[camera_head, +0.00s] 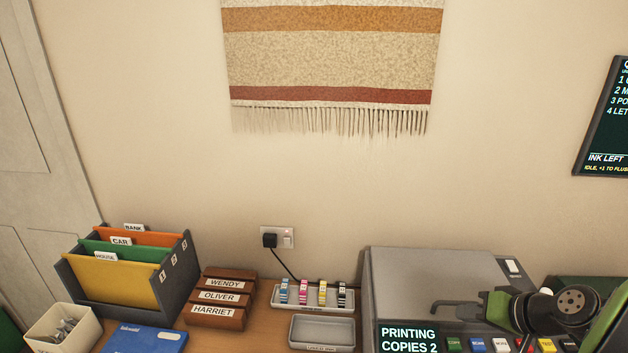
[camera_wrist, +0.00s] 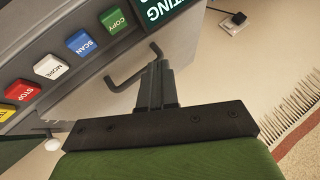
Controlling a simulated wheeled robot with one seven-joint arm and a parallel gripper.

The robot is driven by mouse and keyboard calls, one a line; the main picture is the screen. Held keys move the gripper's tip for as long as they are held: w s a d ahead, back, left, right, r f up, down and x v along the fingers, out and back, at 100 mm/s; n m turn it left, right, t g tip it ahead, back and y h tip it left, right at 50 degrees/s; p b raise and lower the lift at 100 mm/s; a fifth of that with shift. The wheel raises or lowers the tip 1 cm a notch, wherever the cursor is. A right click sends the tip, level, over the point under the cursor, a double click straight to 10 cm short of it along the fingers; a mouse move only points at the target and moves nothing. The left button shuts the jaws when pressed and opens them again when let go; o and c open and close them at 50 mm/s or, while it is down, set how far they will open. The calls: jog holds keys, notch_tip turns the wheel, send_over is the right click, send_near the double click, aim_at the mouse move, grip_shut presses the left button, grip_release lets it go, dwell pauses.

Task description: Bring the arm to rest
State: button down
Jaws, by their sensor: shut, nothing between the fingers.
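My gripper (camera_wrist: 158,72) shows in the wrist view with its two dark fingers together and nothing between them. The fingers point at the front of a grey printer, near a dark bent handle (camera_wrist: 127,76). I cannot tell whether the fingers touch the handle. In the head view my green and black arm (camera_head: 545,308) reaches in from the lower right, in front of the printer (camera_head: 425,275), and hides part of its right side. The arm is folded low there, and the fingertips are hard to make out.
The printer's coloured buttons (camera_wrist: 50,67) lie close to my gripper. Left of the printer are ink bottles in a tray (camera_head: 330,308), an empty grey tray (camera_head: 322,346), brown named boxes (camera_head: 222,298) and a folder rack (camera_head: 175,282). A screen (camera_head: 603,130) hangs at right.

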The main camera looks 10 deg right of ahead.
jog(key=s+a+r+n+g+h, duration=0.1)
jog(key=s+a+r+n+g, duration=0.15)
jog(key=a, duration=0.65)
jog(key=s+a+r+n+g+h, duration=0.1)
jog(key=a+r, duration=0.2)
jog(key=a, duration=0.7)
jog(key=s+a+r+n+h, duration=0.1)
jog(key=s+a, duration=0.3)
jog(key=s, duration=0.7)
jog(key=shift+s+t, duration=0.15)
jog(key=shift+t, duration=0.2)
jog(key=shift+a+n, duration=0.1)
jog(key=shift+n, duration=0.15)
